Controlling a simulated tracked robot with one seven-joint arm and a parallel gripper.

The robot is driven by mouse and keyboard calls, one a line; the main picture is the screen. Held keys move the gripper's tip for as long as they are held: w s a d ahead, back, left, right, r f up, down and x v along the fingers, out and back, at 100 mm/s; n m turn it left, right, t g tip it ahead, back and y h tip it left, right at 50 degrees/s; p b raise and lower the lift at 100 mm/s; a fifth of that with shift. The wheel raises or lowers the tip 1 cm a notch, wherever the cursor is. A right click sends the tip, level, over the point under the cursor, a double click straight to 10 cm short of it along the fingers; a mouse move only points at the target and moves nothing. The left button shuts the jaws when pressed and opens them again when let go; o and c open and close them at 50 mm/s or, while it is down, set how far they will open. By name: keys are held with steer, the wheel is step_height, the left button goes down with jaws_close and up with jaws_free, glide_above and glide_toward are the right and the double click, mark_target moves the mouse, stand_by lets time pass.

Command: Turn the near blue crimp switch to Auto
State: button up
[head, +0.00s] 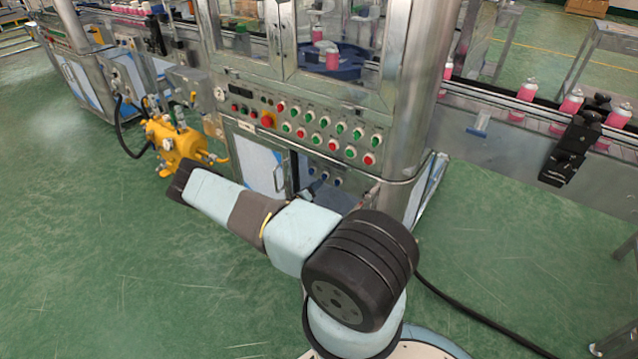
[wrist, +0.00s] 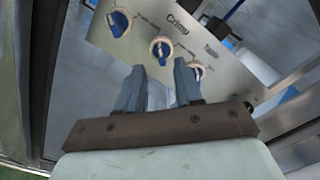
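In the wrist view, a tilted metal panel (wrist: 232,72) carries three blue switches with pale round collars. One switch (wrist: 119,22) is at upper left, a middle switch (wrist: 161,48) lies below the printed word "Crimp", and a third switch (wrist: 198,70) is partly behind the right finger. My gripper (wrist: 159,67) is open and empty, its fingertips just below the middle switch in the picture and either side of it. Contact cannot be told. The switches' set positions are too small to read. In the head view, the small blue switches (head: 325,177) sit below the button panel.
A steel machine with a panel of red and green buttons (head: 329,132) stands in front of me. A conveyor with pink bottles (head: 571,102) runs at right. The green floor at left is clear.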

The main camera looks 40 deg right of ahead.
steer(key=v, duration=0.9)
steer(key=shift+s+a, duration=0.2)
steer(key=shift+a, duration=0.15)
steer(key=s+a+r+m+g+y, duration=0.3)
steer(key=r+m, duration=0.4)
steer(key=r, duration=0.7)
steer(key=s+a+r+m+g+y, duration=0.2)
steer(key=a+r+m+y, duration=0.15)
steer(key=r+m, duration=0.7)
steer(key=s+a+r+m+g+y, duration=0.2)
steer(key=a+r+m+g+y, duration=0.15)
steer(key=r, duration=1.25)
steer(key=s+a+r+m+t+y, duration=0.2)
steer(key=s+a+r+m, duration=0.1)
steer(key=s+r, duration=0.5)
steer(key=s+a+r+m+t+y, duration=0.2)
steer(key=s+a+r, duration=0.4)
steer(key=s, duration=0.4)
steer(key=s+a+r+m+t+y, duration=0.3)
steer(key=s+a+r+m+t, duration=0.1)
steer(key=s+r, duration=0.4)
steer(key=shift+s+a+r+m, duration=0.4)
steer(key=shift+a+r+m, duration=0.15)
steer(key=shift+r, duration=0.3)
